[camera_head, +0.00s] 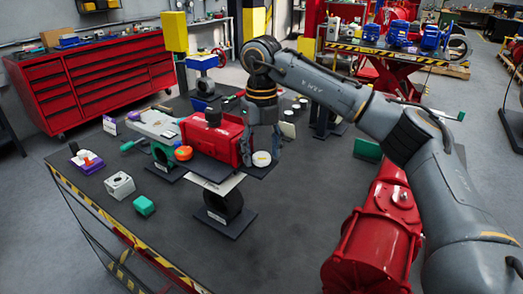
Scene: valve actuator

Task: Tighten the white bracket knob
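The white round knob (261,159) is at the right end of the red actuator box (215,138), on a dark bracket plate. My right gripper (261,148) reaches in from the right and points down over the knob. Its two dark fingers stand apart, one to the left and one to the right of the knob. I cannot tell whether they touch it. An orange knob (183,153) is at the left end of the red box. My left gripper is not in view.
A large red cylinder (375,240) stands at the right. The bench's front middle is clear.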

